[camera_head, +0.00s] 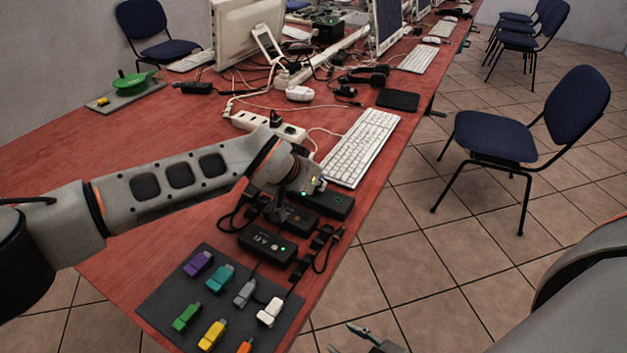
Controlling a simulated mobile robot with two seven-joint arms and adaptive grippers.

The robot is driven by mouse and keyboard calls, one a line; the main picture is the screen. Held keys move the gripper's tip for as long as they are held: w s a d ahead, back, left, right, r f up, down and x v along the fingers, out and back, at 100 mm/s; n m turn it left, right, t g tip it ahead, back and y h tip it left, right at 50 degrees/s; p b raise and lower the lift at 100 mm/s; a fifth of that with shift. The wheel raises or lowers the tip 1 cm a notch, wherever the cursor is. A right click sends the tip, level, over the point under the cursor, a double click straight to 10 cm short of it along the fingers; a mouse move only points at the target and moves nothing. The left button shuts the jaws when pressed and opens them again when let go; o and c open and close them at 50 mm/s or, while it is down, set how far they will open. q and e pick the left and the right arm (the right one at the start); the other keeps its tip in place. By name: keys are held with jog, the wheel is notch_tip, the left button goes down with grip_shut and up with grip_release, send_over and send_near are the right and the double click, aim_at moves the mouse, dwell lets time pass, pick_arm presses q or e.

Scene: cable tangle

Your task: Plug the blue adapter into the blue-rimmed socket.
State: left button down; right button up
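I cannot make out a blue adapter or a blue-rimmed socket in the head view. A dark mat (160,306) at the near end of the red table holds small adapters: purple (198,263), teal (219,278), grey (244,293), white (270,312), green (186,317), yellow (211,335) and orange (245,346). My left arm reaches over the table, and its wrist covers what lies under it. The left gripper (277,207) is above the black boxes, its fingers mostly hidden. My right gripper (346,339) is at the bottom edge, off the table, fingers apart and empty.
Black boxes with cables (268,246) lie beyond the mat. A white keyboard (361,147), a white power strip (268,125) and loose cables lie farther back. A green round thing on a grey plate (133,90) is at left. Chairs (494,136) stand right of the table.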

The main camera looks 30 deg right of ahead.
pick_arm(q)
jog(key=shift+f, duration=0.4)
jog(key=c, duration=1.9)
grip_release()
jog(key=shift+r, duration=0.1)
